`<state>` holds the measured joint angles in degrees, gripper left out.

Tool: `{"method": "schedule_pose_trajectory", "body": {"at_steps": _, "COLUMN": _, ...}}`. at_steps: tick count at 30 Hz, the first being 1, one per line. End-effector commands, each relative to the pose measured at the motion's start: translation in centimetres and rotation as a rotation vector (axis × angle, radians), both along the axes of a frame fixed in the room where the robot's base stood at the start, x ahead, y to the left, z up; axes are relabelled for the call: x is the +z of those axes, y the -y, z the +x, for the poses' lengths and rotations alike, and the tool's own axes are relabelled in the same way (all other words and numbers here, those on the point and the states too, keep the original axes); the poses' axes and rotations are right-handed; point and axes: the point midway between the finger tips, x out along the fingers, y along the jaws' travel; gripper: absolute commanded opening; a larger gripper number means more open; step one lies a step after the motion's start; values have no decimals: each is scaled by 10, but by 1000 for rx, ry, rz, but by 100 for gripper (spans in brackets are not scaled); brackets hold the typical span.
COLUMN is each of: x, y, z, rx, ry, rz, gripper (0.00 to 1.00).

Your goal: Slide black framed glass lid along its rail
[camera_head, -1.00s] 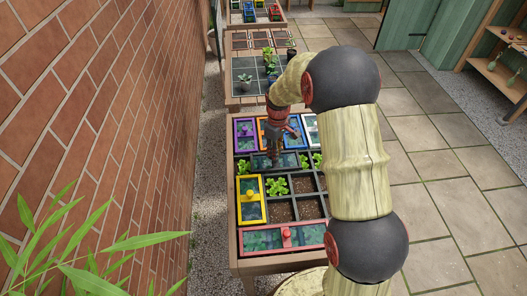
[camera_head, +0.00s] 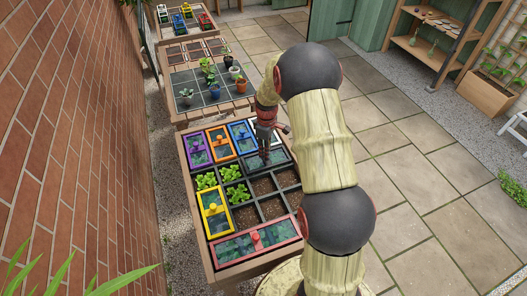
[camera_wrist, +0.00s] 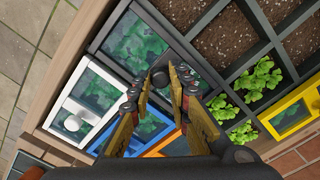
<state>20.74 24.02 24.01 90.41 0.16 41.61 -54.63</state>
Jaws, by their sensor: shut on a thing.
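The black framed glass lid (camera_head: 277,157) lies flat across the second row of the planter tray, behind the soil cells. In the wrist view the same lid (camera_wrist: 137,47) reaches close to the tray's outer side, with green leaves showing through its glass. My gripper (camera_head: 263,160) points down onto the lid and is shut on its dark knob. In the wrist view the fingers of my gripper (camera_wrist: 160,84) stand on either side of the knob (camera_wrist: 158,75). The fingers partly hide the knob and the near end of the lid.
Purple (camera_head: 195,149), orange (camera_head: 220,144), blue (camera_head: 242,135) and white (camera_wrist: 85,100) framed lids fill the row behind. Yellow (camera_head: 215,212) and red (camera_head: 257,240) lids lie nearer. Leafy plants (camera_head: 229,173) stand in open cells left of the black lid.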

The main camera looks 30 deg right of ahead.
Motion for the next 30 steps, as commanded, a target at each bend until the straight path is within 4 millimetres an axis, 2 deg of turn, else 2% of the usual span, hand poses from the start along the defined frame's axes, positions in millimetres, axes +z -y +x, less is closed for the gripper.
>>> {"method": "schedule_pose_trajectory", "body": {"at_steps": 4, "x": 1, "y": 3, "z": 0, "rx": 1, "ry": 1, "rz": -4, "gripper": 0}}
{"method": "schedule_pose_trajectory", "body": {"at_steps": 5, "x": 1, "y": 4, "z": 0, "rx": 1, "ry": 1, "rz": -4, "gripper": 20}}
{"method": "schedule_pose_trajectory", "body": {"at_steps": 14, "x": 0, "y": 2, "z": 0, "rx": 0, "ry": 1, "rz": -3, "gripper": 37}}
{"method": "schedule_pose_trajectory", "body": {"at_steps": 24, "x": 3, "y": 2, "z": 0, "rx": 0, "ry": 1, "rz": -3, "gripper": 37}}
{"method": "schedule_pose_trajectory", "body": {"at_steps": 26, "x": 8, "y": 2, "z": 0, "rx": 0, "ry": 2, "rz": -2, "gripper": 37}}
{"method": "schedule_pose_trajectory", "body": {"at_steps": 30, "x": 29, "y": 2, "z": 1, "rx": 0, "ry": 4, "rz": -4, "gripper": 37}}
